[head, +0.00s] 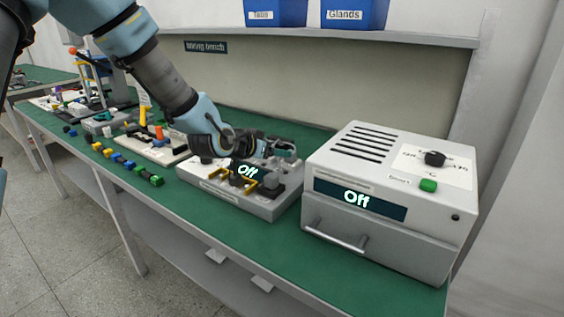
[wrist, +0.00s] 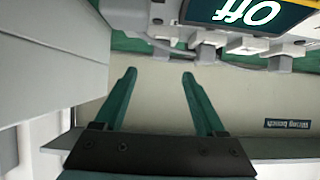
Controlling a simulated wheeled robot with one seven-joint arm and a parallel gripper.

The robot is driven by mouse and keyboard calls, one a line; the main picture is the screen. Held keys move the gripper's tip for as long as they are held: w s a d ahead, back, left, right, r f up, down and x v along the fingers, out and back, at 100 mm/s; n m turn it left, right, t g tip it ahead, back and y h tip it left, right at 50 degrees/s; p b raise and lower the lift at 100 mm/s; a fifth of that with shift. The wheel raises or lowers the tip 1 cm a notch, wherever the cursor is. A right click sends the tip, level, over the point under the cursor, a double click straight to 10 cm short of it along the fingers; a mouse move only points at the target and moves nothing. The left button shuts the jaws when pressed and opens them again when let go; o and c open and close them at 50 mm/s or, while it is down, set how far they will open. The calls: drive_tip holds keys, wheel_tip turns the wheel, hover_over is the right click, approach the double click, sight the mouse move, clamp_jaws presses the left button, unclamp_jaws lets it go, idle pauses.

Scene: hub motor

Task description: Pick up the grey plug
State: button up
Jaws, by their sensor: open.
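My gripper (head: 286,150) is above the back right part of the unit, apart from the block. In the wrist view my gripper (wrist: 159,75) is open, with nothing between its green fingers. Grey connector-like parts (wrist: 206,52) show along the unit's edge at the top of that view, beyond the fingertips.
A large white box (head: 390,190) with an "Off" display and a front handle stands close at the right. Yellow handles (head: 238,180) rise from the unit's front. Several coloured blocks (head: 128,163) line the green bench at left. A shelf (head: 400,38) with blue bins runs above.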

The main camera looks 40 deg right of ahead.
sight(290, 159)
drive_tip(key=shift+f+p+x, duration=0.15)
drive_tip(key=shift+p+x, duration=0.55)
drive_tip(key=shift+x, duration=1.45)
drive_tip(key=shift+f+p+x, duration=0.1)
drive_tip(key=shift+p+x, duration=0.6)
drive_tip(key=shift+x, duration=1.5)
drive_tip(key=shift+a, duration=0.15)
clamp_jaws()
